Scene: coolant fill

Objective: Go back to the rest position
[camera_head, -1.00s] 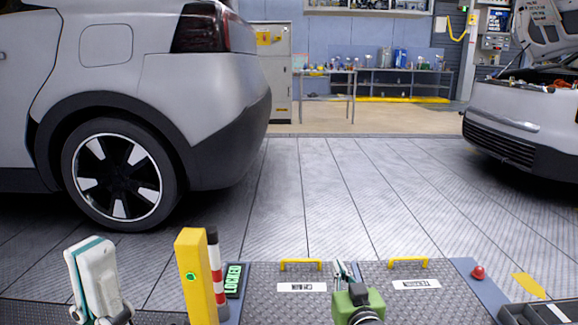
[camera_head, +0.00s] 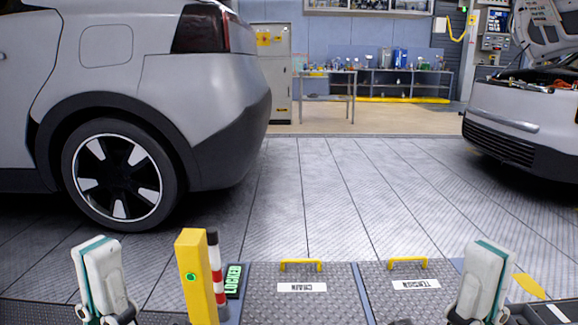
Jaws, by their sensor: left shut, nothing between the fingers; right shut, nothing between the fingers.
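A white and teal upright part of my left arm (camera_head: 103,280) stands at the lower left. A matching part of my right arm (camera_head: 484,280) stands at the lower right. Dark joint pieces show at the foot of each, cut off by the bottom edge. The fingers of both grippers are below the picture, so I cannot see them. Nothing is seen held by either arm.
A yellow post (camera_head: 196,277), a red-and-white post (camera_head: 216,272) and a green LOCKED sign (camera_head: 233,280) stand between my arms. Two floor hatches have yellow handles (camera_head: 300,262). Grey cars stand left (camera_head: 215,120) and right (camera_head: 525,120). The floor ahead is clear.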

